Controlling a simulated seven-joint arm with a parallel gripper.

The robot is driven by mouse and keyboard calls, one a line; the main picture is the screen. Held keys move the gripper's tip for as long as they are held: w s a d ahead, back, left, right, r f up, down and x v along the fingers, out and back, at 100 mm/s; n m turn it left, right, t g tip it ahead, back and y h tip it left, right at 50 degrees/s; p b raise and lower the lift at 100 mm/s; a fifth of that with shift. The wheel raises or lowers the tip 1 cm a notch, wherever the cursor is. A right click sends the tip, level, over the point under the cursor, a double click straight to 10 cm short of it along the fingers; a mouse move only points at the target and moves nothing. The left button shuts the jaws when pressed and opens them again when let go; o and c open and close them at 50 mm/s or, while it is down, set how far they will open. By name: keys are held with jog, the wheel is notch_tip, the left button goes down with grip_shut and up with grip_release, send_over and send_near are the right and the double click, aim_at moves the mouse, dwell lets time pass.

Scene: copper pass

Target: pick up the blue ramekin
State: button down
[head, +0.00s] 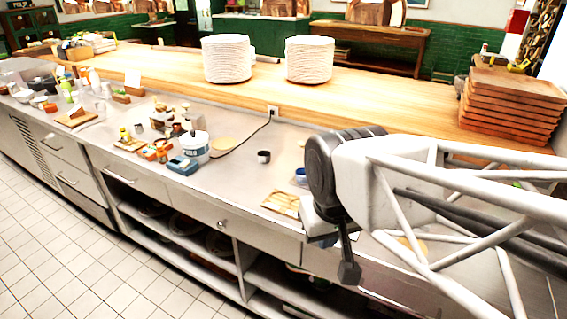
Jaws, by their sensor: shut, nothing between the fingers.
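A small blue ramekin (301,175) stands on the steel counter, just left of my arm's dark wrist joint, which partly hides it. My gripper (348,273) points down in front of the counter's near edge, below and to the right of the ramekin in the picture. Its dark fingers are together with nothing between them. The gripper is apart from the ramekin in the picture; the exact distance is hard to tell.
A slatted wooden board (281,203) lies near the counter's edge. Plate stacks (227,60) and wooden trays (510,103) stand on the wooden shelf. The counter between cup and board is clear.

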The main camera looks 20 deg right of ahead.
jog(key=c, duration=1.8)
grip_release()
jog(key=o, duration=1.2)
jog(key=w+d+f+n+h, duration=0.35)
jog(key=w+d+n, duration=0.2)
jog(key=w, duration=0.45)
jog(key=w+d+f+n+h, duration=0.2)
jog(key=w+d+n+h, duration=0.3)
jog(key=w, duration=0.4)
jog(key=w+a+f+n+t, duration=0.1)
jog(key=w+f+n+t, duration=0.1)
jog(key=w+f+n, duration=0.2)
jog(key=w+a+f+n+t, duration=0.1)
jog(key=w+f+n+t, duration=0.1)
jog(key=w+n, duration=0.5)
jog(key=w+a+f+n+t, duration=0.1)
jog(key=w+f+n+t, duration=0.1)
jog(key=w+f+n, duration=0.3)
jog(key=shift+w+a+f+n+t+h, duration=0.1)
jog(key=shift+w+f+n+t+h, duration=0.1)
jog(key=shift+w, duration=0.75)
jog(key=shift+w+f+n+t+h, duration=0.1)
jog(key=shift+w+n+t+h, duration=0.1)
jog(key=shift+w, duration=0.75)
